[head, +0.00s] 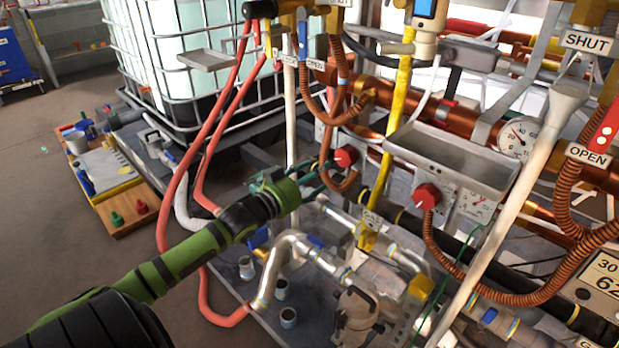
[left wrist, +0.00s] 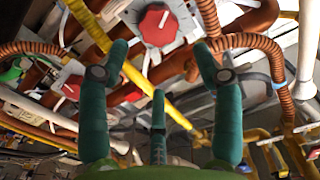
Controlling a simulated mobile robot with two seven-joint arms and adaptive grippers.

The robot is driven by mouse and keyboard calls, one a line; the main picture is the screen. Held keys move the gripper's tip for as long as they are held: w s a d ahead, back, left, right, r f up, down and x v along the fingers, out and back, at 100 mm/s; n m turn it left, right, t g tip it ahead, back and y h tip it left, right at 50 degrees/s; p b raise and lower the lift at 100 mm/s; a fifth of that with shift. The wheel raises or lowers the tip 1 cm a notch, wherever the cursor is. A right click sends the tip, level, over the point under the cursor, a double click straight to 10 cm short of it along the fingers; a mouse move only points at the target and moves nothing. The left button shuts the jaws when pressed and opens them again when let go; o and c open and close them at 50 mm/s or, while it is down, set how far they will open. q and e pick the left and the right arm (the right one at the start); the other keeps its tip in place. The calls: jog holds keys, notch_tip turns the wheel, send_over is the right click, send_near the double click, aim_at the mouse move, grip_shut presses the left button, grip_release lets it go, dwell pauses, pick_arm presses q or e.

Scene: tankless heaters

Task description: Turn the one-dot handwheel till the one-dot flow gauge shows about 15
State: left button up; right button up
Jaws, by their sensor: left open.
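A red handwheel (head: 346,156) on a pale plate sits just beyond my left gripper (head: 314,178). In the left wrist view a red handwheel (left wrist: 158,24) lies ahead of the gap between the spread teal fingers of the left gripper (left wrist: 161,52). The gripper is open, empty and apart from it. A second red handwheel (head: 427,196) sits further right, beside a small white gauge (head: 475,206). A red handwheel also shows at the left of the left wrist view (left wrist: 72,87). Dot marks and the small gauge's reading are too small to tell. My right gripper is not in view.
A yellow pipe (head: 388,135) runs between the two handwheels. Red hoses (head: 165,215) and copper coils (head: 335,95) hang near my left arm. A grey tray (head: 450,160) juts out above the right handwheel. A larger dial gauge (head: 518,138) is further right.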

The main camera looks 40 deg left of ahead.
pick_arm(q)
jog(key=shift+s, duration=0.8)
jog(key=s+d+f+g, duration=0.4)
jog(key=s+d+f, duration=0.15)
jog(key=f, duration=0.25)
jog(key=s+d+f+g, duration=0.3)
jog(key=s+d+f, duration=0.2)
jog(key=d+f, duration=0.3)
jog(key=s+d+f+g+y, duration=0.15)
jog(key=s+d+g, duration=0.25)
jog(key=s, duration=0.5)
jog(key=s+d+f+g+h, duration=0.1)
jog(key=s+d+f+g, duration=0.25)
jog(key=s, duration=0.45)
notch_tip(320, 180, down, 12)
jog(key=s+a+g+p, duration=0.2)
jog(key=s+p, duration=1.6)
jog(key=p, duration=0.7)
jog(key=shift+a+y, duration=0.2)
jog(key=shift+y, duration=0.15)
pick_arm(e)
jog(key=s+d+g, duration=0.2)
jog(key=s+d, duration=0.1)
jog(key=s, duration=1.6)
